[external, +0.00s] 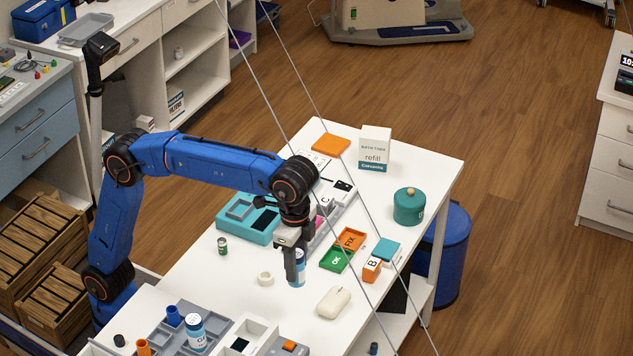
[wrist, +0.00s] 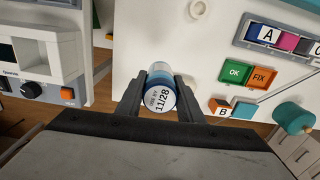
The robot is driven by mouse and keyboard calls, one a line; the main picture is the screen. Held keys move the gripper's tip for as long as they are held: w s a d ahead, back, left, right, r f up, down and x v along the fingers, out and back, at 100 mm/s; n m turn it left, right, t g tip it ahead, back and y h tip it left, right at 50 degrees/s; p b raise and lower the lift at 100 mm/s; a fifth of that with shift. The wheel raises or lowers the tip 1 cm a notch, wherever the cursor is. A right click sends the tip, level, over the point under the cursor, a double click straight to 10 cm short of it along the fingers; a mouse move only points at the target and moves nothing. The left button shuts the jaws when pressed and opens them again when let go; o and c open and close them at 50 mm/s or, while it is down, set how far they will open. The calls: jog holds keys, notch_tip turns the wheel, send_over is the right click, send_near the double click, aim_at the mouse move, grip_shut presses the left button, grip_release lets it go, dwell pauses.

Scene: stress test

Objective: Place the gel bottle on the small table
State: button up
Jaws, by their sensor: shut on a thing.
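My gripper (external: 296,264) is shut on a small blue-and-white bottle (external: 298,278) above the middle of the white table (external: 190,262). In the wrist view the bottle (wrist: 160,92) sits between my two fingers (wrist: 160,82), its round white end reading "11/28". I cannot tell whether it touches the table, or read a name on it. A similar blue bottle with a white label (external: 195,332) stands in a grey tray at the table's front left. Which surface is the small table is not clear.
Near the held bottle are a white mouse (external: 333,302), a tape roll (external: 265,279), a small green can (external: 222,245) and OK (external: 334,258) and FIX (external: 351,239) trays. A teal jar (external: 409,206) and white refill box (external: 375,148) stand farther right. Thin cables cross the external view.

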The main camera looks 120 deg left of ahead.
jog(key=shift+w+a, duration=0.15)
jog(key=s+a+f+n, duration=0.1)
jog(key=s+a+f, duration=0.1)
jog(key=s+a, duration=1.45)
jog(key=shift+s+d+f, duration=0.1)
jog(key=shift+s+f, duration=0.05)
jog(key=shift+f, duration=1.45)
jog(key=shift+s+a+f, duration=0.1)
jog(key=shift+s+f, duration=0.05)
jog(key=shift+f, duration=1.5)
jog(key=shift+s+d+f, duration=0.1)
jog(key=shift+s+f, duration=0.05)
jog(key=shift+f, duration=1.45)
jog(key=shift+f, duration=0.15)
jog(key=o, duration=1.1)
